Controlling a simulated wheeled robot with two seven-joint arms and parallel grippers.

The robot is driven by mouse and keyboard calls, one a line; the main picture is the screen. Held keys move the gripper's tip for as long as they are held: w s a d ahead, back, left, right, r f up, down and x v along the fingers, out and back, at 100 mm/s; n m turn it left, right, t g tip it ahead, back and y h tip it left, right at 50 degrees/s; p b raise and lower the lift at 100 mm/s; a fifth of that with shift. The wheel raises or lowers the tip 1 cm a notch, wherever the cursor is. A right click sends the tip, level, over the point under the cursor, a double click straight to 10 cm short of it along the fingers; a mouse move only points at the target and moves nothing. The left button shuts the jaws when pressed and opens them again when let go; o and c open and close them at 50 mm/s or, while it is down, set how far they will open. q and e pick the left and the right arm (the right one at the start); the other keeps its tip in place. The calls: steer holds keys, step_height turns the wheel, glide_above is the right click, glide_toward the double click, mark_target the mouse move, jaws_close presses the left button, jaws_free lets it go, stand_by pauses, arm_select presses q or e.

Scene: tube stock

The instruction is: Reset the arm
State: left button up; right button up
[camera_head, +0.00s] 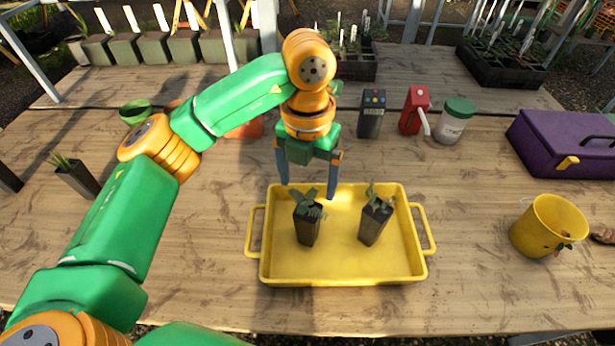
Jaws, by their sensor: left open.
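My left arm comes in from the left, green and orange. Its gripper (309,188) points down with its two grey fingers apart and nothing between them. It is above the back part of a yellow tray (340,268) with two side handles. Two dark plant tubes with small green seedlings stand in the tray: one tube (307,229) at left of its middle, slightly tilted, and one tube (374,224) to the right, leaning. The gripper appears apart from both. My right gripper does not show.
A dark keypad device (371,114), a red dispenser (414,110) and a green-lidded jar (454,121) stand behind the tray. A purple toolbox (560,143) and a yellow bucket (545,228) are at right.

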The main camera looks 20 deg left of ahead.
arm_select(q)
steer(key=shift+r, duration=0.45)
